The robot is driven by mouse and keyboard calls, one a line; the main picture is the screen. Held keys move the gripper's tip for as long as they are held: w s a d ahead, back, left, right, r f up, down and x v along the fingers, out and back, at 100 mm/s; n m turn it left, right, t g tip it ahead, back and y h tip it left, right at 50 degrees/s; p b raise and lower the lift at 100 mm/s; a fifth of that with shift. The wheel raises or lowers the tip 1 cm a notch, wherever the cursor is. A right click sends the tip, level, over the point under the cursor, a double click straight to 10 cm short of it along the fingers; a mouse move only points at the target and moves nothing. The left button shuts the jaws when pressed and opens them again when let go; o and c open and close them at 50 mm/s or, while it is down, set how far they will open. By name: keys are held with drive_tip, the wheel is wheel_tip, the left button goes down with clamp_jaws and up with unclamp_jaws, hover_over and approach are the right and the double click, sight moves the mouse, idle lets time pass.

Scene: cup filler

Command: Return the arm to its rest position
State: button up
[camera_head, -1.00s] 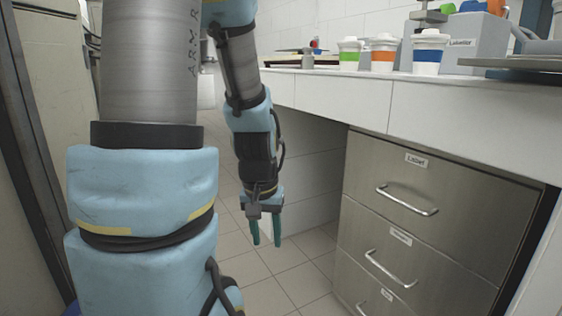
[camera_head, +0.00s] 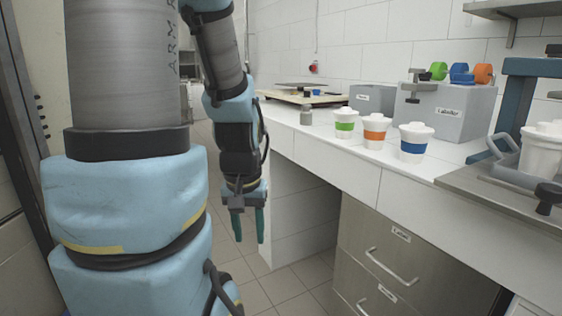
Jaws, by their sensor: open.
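My gripper (camera_head: 247,225) hangs down at the end of my blue-padded arm, left of the white counter. Its two teal fingers are apart with nothing between them. It is over the open floor, below the level of the counter top. My upper arm fills the left of the view and hides part of the room.
The white counter (camera_head: 330,168) runs along the right. Cups with a green band (camera_head: 344,129), an orange band (camera_head: 375,135) and a blue band (camera_head: 412,150) stand on it, by a grey labeller box (camera_head: 450,115). Steel drawers (camera_head: 375,275) are below. Tiled floor (camera_head: 225,255) is clear.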

wheel_tip(320, 180, up, 19)
drive_tip(key=p, duration=1.6)
